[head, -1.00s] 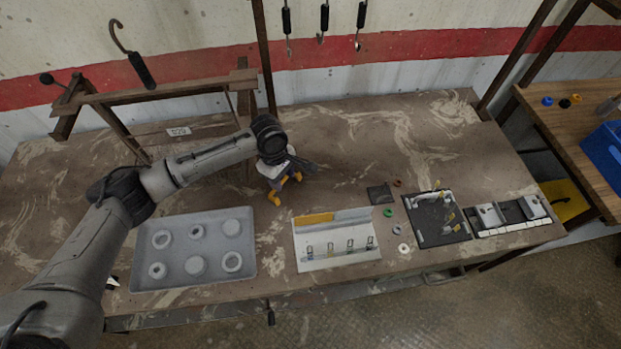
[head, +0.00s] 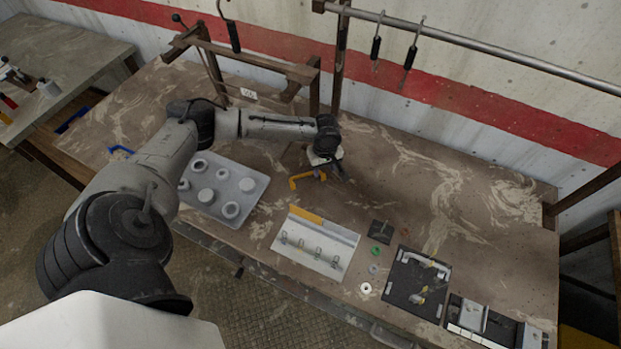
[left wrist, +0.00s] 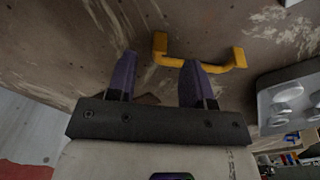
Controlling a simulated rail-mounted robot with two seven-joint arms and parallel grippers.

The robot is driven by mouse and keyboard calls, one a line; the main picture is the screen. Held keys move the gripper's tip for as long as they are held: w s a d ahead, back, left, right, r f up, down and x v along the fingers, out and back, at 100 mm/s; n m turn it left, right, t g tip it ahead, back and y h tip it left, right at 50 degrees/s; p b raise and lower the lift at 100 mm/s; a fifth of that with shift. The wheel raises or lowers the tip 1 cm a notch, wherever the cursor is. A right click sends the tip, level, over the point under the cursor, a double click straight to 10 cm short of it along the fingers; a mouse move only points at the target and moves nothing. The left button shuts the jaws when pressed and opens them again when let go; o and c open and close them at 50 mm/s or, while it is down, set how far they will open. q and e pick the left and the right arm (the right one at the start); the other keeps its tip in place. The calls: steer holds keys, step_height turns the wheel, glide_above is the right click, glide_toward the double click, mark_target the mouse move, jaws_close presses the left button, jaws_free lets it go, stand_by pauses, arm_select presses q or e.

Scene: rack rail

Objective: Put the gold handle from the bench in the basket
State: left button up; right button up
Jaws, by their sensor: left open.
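My left gripper (head: 330,168) is low over the bench at the handle's right end. In the left wrist view, the gold handle (left wrist: 203,62) lies just beyond the fingertips, and the right finger overlaps part of its bar. My left gripper (left wrist: 159,70) is open, with nothing between its fingers. Contact cannot be told. My right gripper is out of view. I cannot make out a basket for certain.
A grey tray with round parts (head: 258,197) lies left of the handle. A white panel with clips (head: 338,262) and a black fixture board (head: 402,275) lie towards the front right. A metal frame (head: 262,62) stands behind. A blue object (head: 119,151) shows at the bench's left end.

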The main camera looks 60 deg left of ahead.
mark_target(323, 175)
arm_select(q)
steer(key=shift+f, duration=1.85)
jaws_close()
